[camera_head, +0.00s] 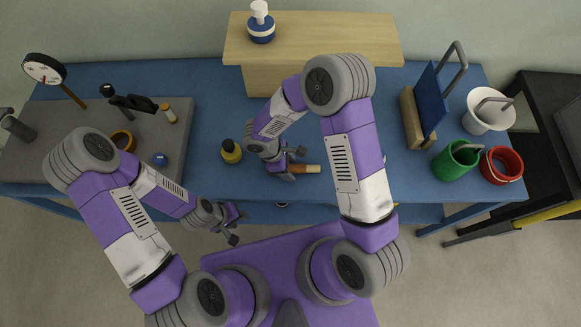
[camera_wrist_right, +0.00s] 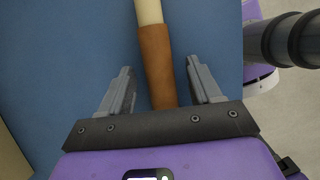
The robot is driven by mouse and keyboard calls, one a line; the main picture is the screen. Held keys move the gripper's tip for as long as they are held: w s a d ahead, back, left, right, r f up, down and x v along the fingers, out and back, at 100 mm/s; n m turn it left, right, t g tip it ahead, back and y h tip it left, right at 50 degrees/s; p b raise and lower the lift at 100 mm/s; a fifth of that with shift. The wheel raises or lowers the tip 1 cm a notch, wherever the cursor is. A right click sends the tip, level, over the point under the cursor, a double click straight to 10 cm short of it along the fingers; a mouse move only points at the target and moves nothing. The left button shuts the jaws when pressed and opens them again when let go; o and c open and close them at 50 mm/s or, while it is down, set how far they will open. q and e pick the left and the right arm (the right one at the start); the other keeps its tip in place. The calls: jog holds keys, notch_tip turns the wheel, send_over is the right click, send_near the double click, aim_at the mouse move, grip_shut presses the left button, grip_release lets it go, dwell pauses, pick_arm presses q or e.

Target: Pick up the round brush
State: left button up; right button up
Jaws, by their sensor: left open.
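A rod with a brown end part and a cream part lies on the blue table; it may be the round brush (camera_head: 306,169), but I see no bristles. In the right wrist view the brown part (camera_wrist_right: 158,68) runs between the fingers, with the cream part beyond. My right gripper (camera_head: 292,163) is over the rod, its fingers apart on either side with a gap to each; it also shows in the right wrist view (camera_wrist_right: 160,85). It hides part of the rod in the head view. My left gripper (camera_head: 235,225) is open and empty, off the table's front edge.
A grey mat (camera_head: 65,135) with tools is at left. A wooden block (camera_head: 330,40) is at the back. A blue panel (camera_head: 431,100) and green (camera_head: 455,161), red and white buckets stand at right.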

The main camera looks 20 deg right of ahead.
grip_shut()
jog(key=c, duration=1.1)
grip_release()
